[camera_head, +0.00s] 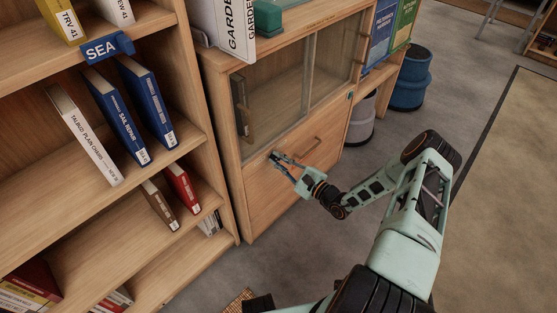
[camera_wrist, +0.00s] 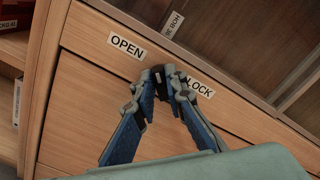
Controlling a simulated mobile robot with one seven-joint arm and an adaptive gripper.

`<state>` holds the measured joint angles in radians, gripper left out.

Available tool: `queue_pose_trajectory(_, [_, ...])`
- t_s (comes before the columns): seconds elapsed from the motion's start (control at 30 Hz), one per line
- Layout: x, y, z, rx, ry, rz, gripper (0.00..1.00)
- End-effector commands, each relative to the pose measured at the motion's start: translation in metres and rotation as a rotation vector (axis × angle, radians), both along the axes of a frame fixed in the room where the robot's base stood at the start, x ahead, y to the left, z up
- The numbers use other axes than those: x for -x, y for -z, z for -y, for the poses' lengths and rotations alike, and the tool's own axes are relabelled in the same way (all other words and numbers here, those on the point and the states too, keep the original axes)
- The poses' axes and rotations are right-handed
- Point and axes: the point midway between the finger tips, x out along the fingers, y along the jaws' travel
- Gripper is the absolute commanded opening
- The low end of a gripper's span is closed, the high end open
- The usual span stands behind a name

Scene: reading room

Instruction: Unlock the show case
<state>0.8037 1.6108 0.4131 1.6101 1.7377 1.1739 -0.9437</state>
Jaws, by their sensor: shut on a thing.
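The show case (camera_head: 262,178) is a wooden cabinet with glass doors (camera_head: 288,88) in its upper part and a wooden front below. In the wrist view, an OPEN label (camera_wrist: 127,47) is left and a LOCK label (camera_wrist: 199,88) right on the rail under the glass. My gripper (camera_head: 275,154) is at this rail. In the wrist view its fingertips (camera_wrist: 165,74) are shut on a small dark lock piece (camera_wrist: 158,72) between the two labels. The fingers hide most of this piece, so its shape and exact turn are unclear.
An open bookshelf (camera_head: 215,170) with several books stands close on the left. A bar handle (camera_head: 312,146) sits on the lower front, right of my gripper. Blue and grey bins (camera_head: 410,80) stand beyond the case. The carpet to the right is mostly open.

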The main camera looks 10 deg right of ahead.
Motion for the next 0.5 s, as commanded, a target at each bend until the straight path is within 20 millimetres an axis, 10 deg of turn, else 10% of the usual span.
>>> queue_pose_trajectory(0.23, [0.0006, 0.0011, 0.0004, 0.0, 0.001, -0.002, 0.0])
queue_pose_trajectory(0.4, [0.0005, 0.0008, 0.0003, 0.0, 0.0, -0.002, 0.27])
queue_pose_trajectory(0.5, [0.0003, 0.0006, 0.0002, 0.0, 0.0, -0.002, 0.27])
